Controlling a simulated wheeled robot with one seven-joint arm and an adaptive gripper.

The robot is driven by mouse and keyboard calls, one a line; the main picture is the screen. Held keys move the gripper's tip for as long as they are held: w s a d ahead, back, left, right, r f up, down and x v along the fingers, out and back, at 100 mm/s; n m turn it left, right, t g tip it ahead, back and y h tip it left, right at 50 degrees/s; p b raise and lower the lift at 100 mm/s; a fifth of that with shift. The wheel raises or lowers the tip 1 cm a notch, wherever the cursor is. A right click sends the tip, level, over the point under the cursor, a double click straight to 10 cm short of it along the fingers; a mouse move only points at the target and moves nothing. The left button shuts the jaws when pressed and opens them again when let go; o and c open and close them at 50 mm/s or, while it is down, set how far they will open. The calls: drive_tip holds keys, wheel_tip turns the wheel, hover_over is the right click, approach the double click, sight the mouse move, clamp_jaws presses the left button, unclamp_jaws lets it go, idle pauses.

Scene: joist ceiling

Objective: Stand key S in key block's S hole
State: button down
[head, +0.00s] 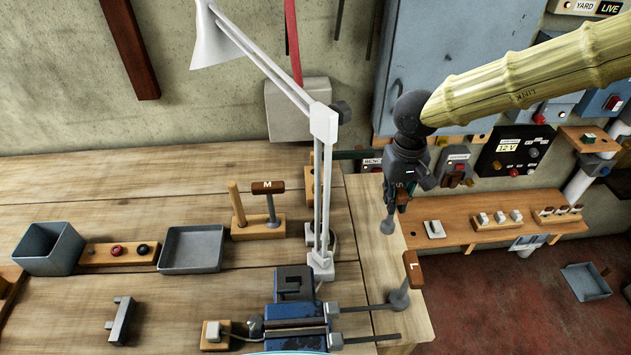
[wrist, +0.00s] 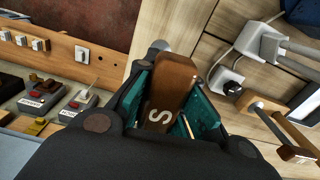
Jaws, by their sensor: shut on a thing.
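Key S (wrist: 168,88) has a brown wooden handle with a white S, held between my gripper's teal pads (wrist: 174,110) in the wrist view. In the head view my gripper (head: 399,194) is at the bench's right end, with key S's grey lower end (head: 388,226) below it. Key M (head: 268,188), a brown T-shaped handle on a grey shaft, stands upright in a wooden block (head: 258,230) beside a wooden post (head: 237,203). I cannot make out an S hole there. Key L (head: 413,270) is near the bench's right edge, handle up.
A white desk lamp (head: 324,125) rises between that block and my gripper. A blue vise (head: 295,312) with two rods is at the front. Grey trays (head: 191,249) are to the left. Wall panels and a wooden shelf (head: 450,232) are to the right.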

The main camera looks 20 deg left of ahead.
sight(399, 185)
drive_tip(key=shift+r+p, duration=0.7)
drive_tip(key=shift+p, duration=0.05)
drive_tip(key=shift+r+p, duration=1.1)
drive_tip(key=shift+p, duration=0.3)
drive_tip(key=shift+r+p, duration=0.3)
drive_tip(key=shift+p, duration=0.2)
drive_tip(key=shift+r+p, duration=1.35)
drive_tip(key=shift+p, duration=0.25)
drive_tip(key=shift+r+p, duration=0.65)
drive_tip(key=shift+r, duration=1.9)
wheel_tip(399, 185, up, 5)
